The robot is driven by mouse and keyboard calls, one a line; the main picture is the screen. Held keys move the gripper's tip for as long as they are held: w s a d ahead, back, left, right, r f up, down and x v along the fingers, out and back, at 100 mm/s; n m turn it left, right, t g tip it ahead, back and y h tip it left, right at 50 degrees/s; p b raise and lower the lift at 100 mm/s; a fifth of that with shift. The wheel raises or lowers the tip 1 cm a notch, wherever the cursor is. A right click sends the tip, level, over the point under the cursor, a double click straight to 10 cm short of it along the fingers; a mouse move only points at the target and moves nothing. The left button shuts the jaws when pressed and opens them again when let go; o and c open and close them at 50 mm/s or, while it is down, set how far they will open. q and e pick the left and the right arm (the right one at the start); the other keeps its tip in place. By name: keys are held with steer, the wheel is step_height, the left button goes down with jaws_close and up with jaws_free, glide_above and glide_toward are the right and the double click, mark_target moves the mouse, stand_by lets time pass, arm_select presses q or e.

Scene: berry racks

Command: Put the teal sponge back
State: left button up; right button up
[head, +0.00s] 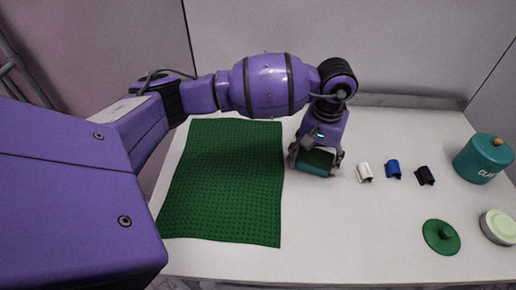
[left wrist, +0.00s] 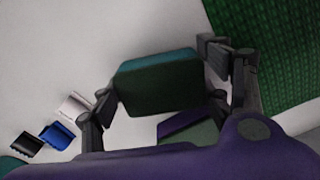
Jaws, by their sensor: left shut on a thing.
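My left gripper (head: 315,163) is shut on the teal sponge (head: 317,162), just right of the green mat. In the left wrist view the sponge (left wrist: 158,82) sits between the two fingers of the left gripper (left wrist: 160,88), its near side dark green in shadow. I cannot tell whether the sponge touches the table. My right gripper is in neither view.
A green textured mat (head: 222,185) lies on the white table (head: 345,240). White (head: 364,172), blue (head: 393,169) and black (head: 425,176) clips sit right of the gripper. The front middle is clear.

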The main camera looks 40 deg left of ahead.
mark_target(316, 158)
arm_select(q)
steer(key=shift+f, duration=0.15)
steer(key=o, duration=1.1)
steer(key=shift+r, duration=0.2)
step_height(316, 158, up, 12)
steer(key=shift+r, duration=0.1)
